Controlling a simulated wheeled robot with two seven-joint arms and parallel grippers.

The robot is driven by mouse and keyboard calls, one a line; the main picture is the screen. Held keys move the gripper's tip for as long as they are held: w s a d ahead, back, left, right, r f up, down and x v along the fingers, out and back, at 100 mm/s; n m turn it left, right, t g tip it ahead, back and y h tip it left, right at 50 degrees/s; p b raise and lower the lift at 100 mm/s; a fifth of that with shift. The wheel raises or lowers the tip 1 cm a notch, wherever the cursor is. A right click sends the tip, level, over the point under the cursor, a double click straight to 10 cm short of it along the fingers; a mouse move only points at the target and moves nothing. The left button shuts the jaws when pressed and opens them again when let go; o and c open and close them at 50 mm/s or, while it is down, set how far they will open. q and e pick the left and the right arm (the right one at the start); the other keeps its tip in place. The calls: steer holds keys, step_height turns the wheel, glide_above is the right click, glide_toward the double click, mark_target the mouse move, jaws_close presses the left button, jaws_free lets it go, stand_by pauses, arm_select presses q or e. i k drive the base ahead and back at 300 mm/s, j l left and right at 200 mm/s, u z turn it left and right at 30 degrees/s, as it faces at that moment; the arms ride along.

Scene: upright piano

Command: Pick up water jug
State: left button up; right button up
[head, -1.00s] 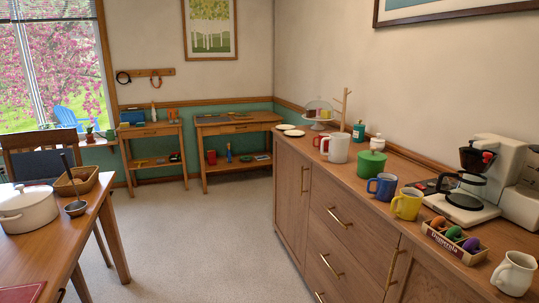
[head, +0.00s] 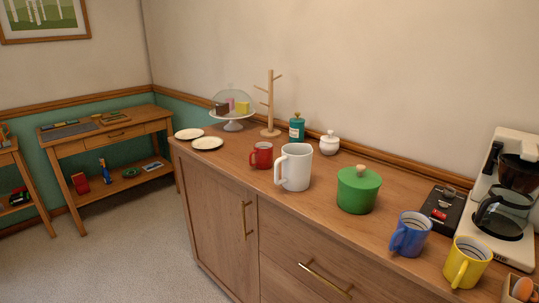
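A white jug (head: 294,167) with a large handle on its left side stands upright on the wooden sideboard (head: 225,165), near the front edge. It is the largest pitcher-like vessel in the head view. A red mug (head: 261,155) stands just behind it to the left, and a green lidded pot (head: 358,189) stands to its right. Neither of my grippers shows in the head view.
A blue mug (head: 410,234), a yellow mug (head: 467,262) and a coffee maker (head: 505,205) stand at the right. A cake stand (head: 232,110), wooden mug tree (head: 270,105), teal canister (head: 296,127) and white sugar bowl (head: 329,143) stand behind. Floor at lower left is clear.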

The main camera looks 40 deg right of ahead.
mark_target(295, 159)
steer(key=i+j+z, duration=0.2)
steer(key=i, duration=0.45)
steer(key=i+z, duration=0.2)
steer(key=i, duration=0.45)
